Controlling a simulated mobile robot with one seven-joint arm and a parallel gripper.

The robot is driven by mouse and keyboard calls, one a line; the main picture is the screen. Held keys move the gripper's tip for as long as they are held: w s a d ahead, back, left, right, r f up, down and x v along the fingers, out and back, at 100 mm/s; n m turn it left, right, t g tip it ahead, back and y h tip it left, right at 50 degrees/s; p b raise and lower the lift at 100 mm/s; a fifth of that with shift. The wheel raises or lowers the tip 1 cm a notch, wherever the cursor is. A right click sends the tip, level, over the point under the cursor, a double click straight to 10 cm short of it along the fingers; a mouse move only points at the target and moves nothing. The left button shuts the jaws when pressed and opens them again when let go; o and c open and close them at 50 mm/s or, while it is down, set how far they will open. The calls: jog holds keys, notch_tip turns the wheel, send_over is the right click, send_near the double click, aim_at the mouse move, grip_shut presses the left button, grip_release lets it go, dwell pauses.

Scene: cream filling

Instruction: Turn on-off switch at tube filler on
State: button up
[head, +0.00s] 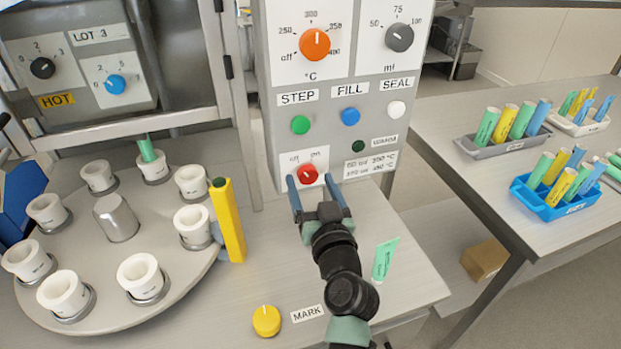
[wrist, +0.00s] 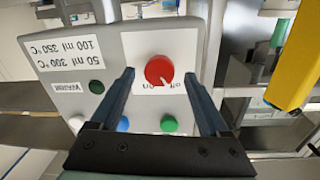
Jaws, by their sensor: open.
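The on-off switch (head: 308,174) is a red round knob low on the tube filler's grey panel (head: 270,110), under the labels "off" and "on". In the wrist view the red knob (wrist: 158,70) appears upside down, and its white pointer faces the "off" label. My gripper (head: 310,179) is open in front of the knob, with one blue finger towards each side of it. In the wrist view my gripper (wrist: 159,76) shows visible gaps between both fingers and the knob. I cannot tell how far the fingertips are from the panel.
Step, fill and seal buttons (head: 350,117) sit above the switch. A yellow post (head: 230,220) stands left of my gripper beside the turntable (head: 110,310) with white holders. A green tube (head: 384,260) lies right of my arm. A yellow knob (head: 266,320) is at the front.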

jog(key=shift+w+a, duration=0.15)
jog(key=shift+w, duration=0.4)
grip_shut()
